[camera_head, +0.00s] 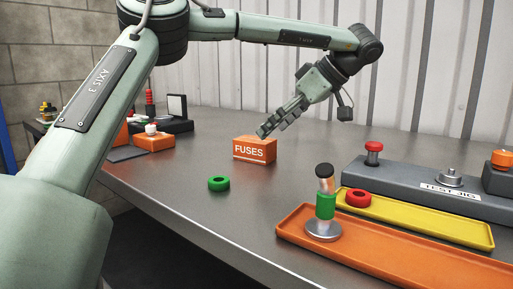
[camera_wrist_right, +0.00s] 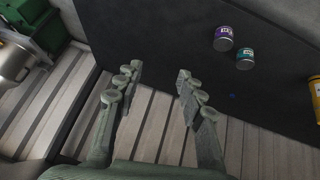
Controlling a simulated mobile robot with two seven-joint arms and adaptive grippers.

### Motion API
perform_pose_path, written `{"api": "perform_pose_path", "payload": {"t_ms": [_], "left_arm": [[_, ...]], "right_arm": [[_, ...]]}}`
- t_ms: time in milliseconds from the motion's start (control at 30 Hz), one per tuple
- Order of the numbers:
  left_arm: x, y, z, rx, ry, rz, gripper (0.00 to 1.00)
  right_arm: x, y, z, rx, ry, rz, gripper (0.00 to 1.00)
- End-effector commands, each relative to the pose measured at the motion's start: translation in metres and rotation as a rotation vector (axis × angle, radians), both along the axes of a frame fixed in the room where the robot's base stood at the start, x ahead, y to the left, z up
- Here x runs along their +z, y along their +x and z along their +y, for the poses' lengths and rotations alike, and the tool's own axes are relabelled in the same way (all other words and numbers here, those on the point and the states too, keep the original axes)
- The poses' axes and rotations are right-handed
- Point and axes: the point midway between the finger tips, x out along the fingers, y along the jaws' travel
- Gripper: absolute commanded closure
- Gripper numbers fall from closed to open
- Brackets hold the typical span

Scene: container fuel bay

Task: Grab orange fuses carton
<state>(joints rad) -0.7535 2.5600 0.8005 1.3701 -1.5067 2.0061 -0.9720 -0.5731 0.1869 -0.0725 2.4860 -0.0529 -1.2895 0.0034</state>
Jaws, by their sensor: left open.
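The orange fuses carton (camera_head: 254,150) stands on the grey metal table in the head view, with white "FUSES" lettering on its front. My left gripper (camera_head: 264,132) reaches down from the upper right, its fingers at the carton's top right edge. The fingers are open; whether they touch the carton I cannot tell. My right gripper (camera_wrist_right: 150,92) shows in the right wrist view with its fingers spread apart and nothing between them. The carton is not in the right wrist view.
A green ring (camera_head: 218,184) lies in front of the carton. An orange tray (camera_head: 400,262) with a green-banded cylinder (camera_head: 326,205), a yellow tray (camera_head: 430,223) with a red ring (camera_head: 358,198), and a grey test jig (camera_head: 410,192) stand at right. Purple (camera_wrist_right: 223,38) and teal (camera_wrist_right: 245,58) cans show in the wrist view.

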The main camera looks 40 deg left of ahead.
Motion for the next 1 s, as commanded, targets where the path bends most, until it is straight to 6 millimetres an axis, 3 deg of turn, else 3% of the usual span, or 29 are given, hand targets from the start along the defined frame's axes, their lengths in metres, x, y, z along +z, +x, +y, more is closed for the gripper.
{"api": "perform_pose_path", "payload": {"t_ms": [167,500,700,1000], "left_arm": [[-0.006,-0.001,0.004,0.001,0.0,-0.001,0.28],[-0.015,-0.003,0.013,0.0,-0.001,-0.002,0.28],[-0.017,-0.004,0.016,0.0,-0.001,0.0,0.28],[-0.023,-0.005,0.023,0.001,0.001,-0.001,0.28]], "right_arm": [[0.013,0.025,0.023,0.045,0.047,-0.135,0.61],[0.057,0.063,0.069,0.128,0.152,-0.422,0.61],[0.081,0.074,0.087,0.159,0.2,-0.546,0.61],[0.1,0.079,0.1,0.182,0.241,-0.643,0.61]]}}
